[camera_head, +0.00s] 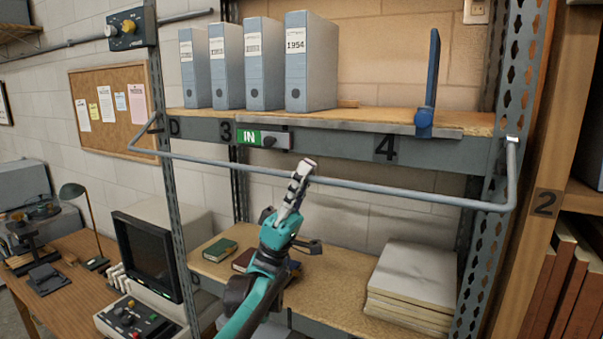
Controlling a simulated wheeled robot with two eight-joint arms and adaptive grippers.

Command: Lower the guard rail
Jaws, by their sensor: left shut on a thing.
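The guard rail (400,193) is a thin grey metal bar across the front of the shelf rack. Its bent ends reach the left and right uprights. The bar runs a little below the front edge of the upper shelf (345,141) in the picture. My left gripper (303,172) comes up from below and is shut on the rail, left of its middle. The fingers hide a short piece of the bar. My right gripper is out of view.
Blue binders (310,65) and a blue bookend (430,85) stand on the upper shelf. The lower shelf holds small books (219,250) and a stack of pale boards (415,280). A desk with a monitor (147,255) is at left, a wooden bookcase (545,203) at right.

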